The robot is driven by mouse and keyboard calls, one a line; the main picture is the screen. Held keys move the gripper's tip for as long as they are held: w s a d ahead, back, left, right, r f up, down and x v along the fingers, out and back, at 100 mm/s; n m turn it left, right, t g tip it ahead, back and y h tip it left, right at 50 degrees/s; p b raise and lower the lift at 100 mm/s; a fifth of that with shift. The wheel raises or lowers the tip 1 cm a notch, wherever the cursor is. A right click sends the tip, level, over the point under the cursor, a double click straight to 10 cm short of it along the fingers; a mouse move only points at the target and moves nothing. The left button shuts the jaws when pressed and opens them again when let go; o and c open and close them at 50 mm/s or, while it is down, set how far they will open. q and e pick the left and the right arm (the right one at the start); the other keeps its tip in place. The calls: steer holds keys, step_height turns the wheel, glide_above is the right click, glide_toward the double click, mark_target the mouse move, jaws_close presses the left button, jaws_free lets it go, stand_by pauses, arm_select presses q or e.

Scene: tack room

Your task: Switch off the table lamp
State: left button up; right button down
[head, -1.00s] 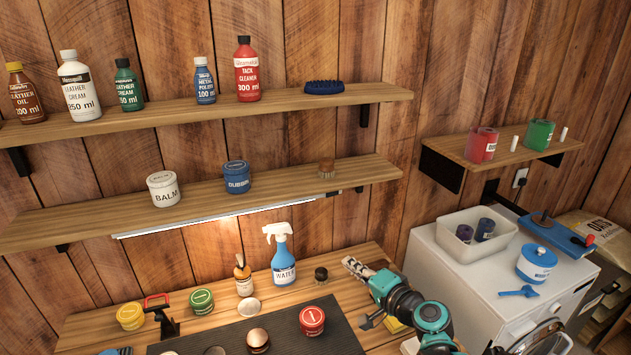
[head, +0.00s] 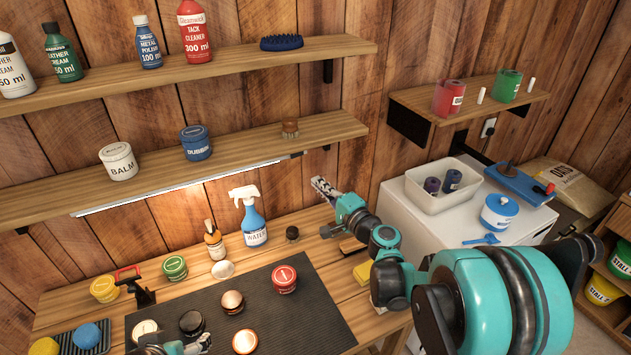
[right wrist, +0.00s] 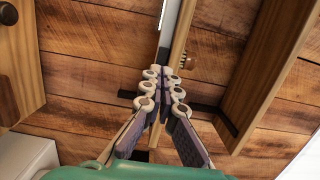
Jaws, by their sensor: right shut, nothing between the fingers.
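No lamp standing on the table shows. A lit strip lamp (head: 180,190) runs under the front of the lower shelf, with a dark end piece (head: 297,155) at its right; a switch is too small to make out. In the right wrist view the pale strip (right wrist: 169,14) and its dark end lie just beyond the fingertips. My right gripper (head: 321,186) is shut and empty, pointing up, below and right of the lamp's right end; it also shows in the right wrist view (right wrist: 162,76). My left gripper (head: 172,346) is partly cut off at the bottom edge.
The lower shelf (head: 240,146) holds a balm jar, a blue tin and a small brush (head: 290,129). A spray bottle (head: 253,218), tins and a dark mat (head: 300,325) cover the workbench. A white cabinet (head: 405,205) stands to the right.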

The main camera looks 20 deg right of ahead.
mark_target(297, 154)
arm_select(q)
steer(key=shift+f+b, duration=0.45)
steer(key=shift+f, duration=0.05)
arm_select(e)
steer(key=x, duration=1.2)
steer(key=shift+s, duration=0.1)
arm_select(q)
steer(key=shift+f, duration=0.15)
arm_select(e)
steer(key=shift+w+a, duration=0.25)
steer(key=shift+w, duration=0.05)
steer(key=shift+s, duration=0.1)
